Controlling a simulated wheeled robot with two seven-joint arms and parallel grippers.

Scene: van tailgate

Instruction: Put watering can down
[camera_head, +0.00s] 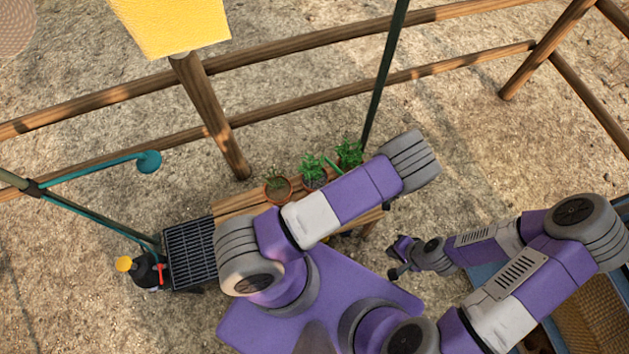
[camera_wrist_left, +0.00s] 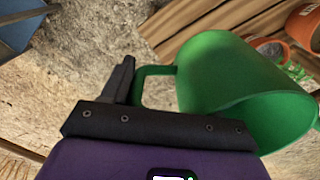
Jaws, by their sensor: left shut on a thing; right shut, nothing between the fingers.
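The green watering can (camera_wrist_left: 215,75) fills the right of the left wrist view, its wide mouth facing lower right. My left gripper (camera_wrist_left: 128,78) is shut on its handle. In the head view my own arm hides the left gripper and most of the can. A small green piece (camera_head: 333,166) beside the pots may be part of the can. My right gripper (camera_head: 397,260) is shut and empty, right of the bench and apart from it. I cannot tell whether the can touches anything.
A wooden bench (camera_head: 232,207) carries several potted plants, including one in a terracotta pot (camera_head: 278,189). A black grate (camera_head: 190,252) and a dark bottle with a yellow cap (camera_head: 146,270) stand left. A log fence (camera_head: 300,100) runs behind. Poles rise nearby.

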